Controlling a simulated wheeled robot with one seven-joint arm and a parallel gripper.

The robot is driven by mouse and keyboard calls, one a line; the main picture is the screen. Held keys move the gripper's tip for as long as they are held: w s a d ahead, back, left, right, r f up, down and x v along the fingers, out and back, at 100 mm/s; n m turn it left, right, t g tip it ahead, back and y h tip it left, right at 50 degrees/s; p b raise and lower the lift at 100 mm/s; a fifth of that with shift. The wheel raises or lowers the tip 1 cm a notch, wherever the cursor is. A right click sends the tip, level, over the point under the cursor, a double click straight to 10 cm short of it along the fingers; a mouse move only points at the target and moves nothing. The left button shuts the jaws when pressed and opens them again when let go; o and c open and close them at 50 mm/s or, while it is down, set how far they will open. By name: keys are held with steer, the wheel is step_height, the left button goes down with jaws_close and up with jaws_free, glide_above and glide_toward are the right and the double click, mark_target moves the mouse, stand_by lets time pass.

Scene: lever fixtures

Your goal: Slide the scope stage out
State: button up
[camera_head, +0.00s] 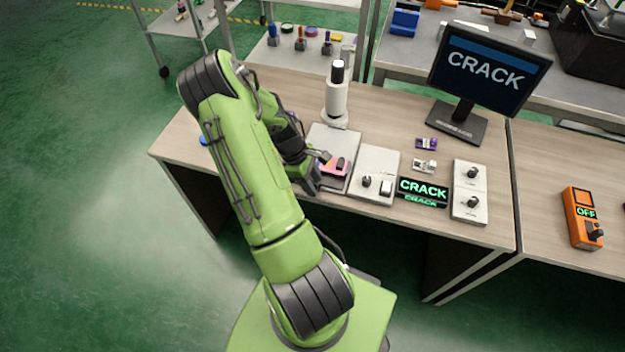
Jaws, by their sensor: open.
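The scope (337,98) is a white upright column with a dark top, standing on the wooden table. My arm hides the left part of the base. I cannot tell whether the fingers touch the stage.
Right of the stage are a white control box (374,175), a sign reading CRACK (423,190) and a box with two knobs (469,191). A monitor (487,70) stands behind. Small purple (427,143) and white (425,167) parts lie between. An orange OFF box (581,217) is far right.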

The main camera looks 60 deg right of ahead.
steer(key=shift+w+r, duration=0.1)
steer(key=shift+r, duration=0.05)
steer(key=p+v, duration=0.3)
steer(key=v, duration=1.2)
steer(key=shift+r, duration=0.25)
